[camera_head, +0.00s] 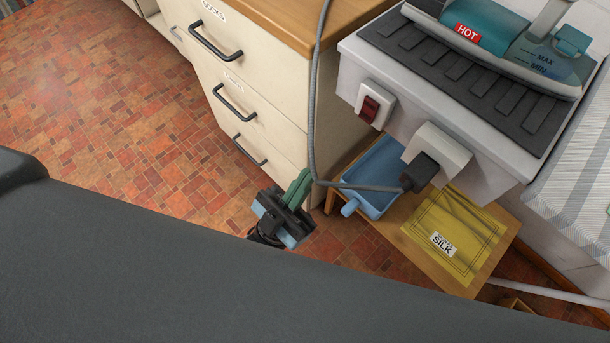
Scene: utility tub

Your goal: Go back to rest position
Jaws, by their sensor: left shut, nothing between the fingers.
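My left gripper (300,187) is in the camera_head view, below the middle of the picture. It is shut and empty. It is in front of the cream drawer unit's lower corner and to the left of the low wooden shelf. A power cord hangs down close to its fingertips; I cannot tell whether they touch. My own large dark body part covers the lower left of the picture. My right gripper is not in view.
The drawer unit (268,122) with black handles stands at the top middle. A low wooden shelf (448,278) holds a blue tray (372,175) and a yellow "SILK" packet (455,233). Above it, a plug (420,172) sits in a socket; an iron (515,42) rests higher up. Floor at left is clear.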

